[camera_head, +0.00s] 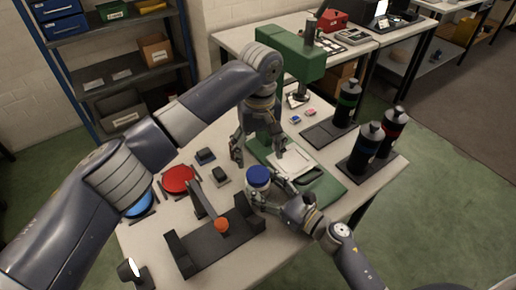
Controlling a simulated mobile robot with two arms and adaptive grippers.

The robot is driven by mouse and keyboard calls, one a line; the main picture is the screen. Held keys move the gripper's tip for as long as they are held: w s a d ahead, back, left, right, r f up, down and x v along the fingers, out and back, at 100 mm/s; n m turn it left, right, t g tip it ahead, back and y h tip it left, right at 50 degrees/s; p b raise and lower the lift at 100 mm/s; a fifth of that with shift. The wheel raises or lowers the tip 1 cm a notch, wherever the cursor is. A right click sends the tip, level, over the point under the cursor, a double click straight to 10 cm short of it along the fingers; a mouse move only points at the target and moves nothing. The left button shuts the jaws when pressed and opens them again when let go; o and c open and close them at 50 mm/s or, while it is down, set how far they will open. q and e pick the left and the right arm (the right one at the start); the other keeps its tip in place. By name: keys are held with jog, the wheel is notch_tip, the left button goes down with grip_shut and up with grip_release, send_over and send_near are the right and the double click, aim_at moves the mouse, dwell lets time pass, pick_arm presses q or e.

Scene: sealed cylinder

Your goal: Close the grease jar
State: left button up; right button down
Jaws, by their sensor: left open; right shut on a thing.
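The grease jar (257,187) stands upright near the middle of the table, with a blue lid (258,174) on top. I cannot tell whether the lid is screwed tight. My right gripper (260,197) comes in from the lower right and is shut on the jar's body, partly hiding it. My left gripper (257,156) points down just behind and above the lid. Its fingers are spread and hold nothing.
A green mat (328,197) with a white sheet lies behind the jar. A dark fixture (208,250) with an orange knob stands in front. A red disc (177,179) and small dark blocks lie left. Dark bottles (366,147) and a green press (297,58) stand behind.

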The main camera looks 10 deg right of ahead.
aim_at(258, 174)
pick_arm(q)
jog(key=n, duration=0.3)
jog(key=shift+r, duration=0.15)
jog(key=n, duration=0.5)
jog(key=shift+a+r, duration=0.1)
jog(key=shift+r, duration=0.05)
jog(key=shift+f, duration=4.05)
jog(key=c, duration=1.2)
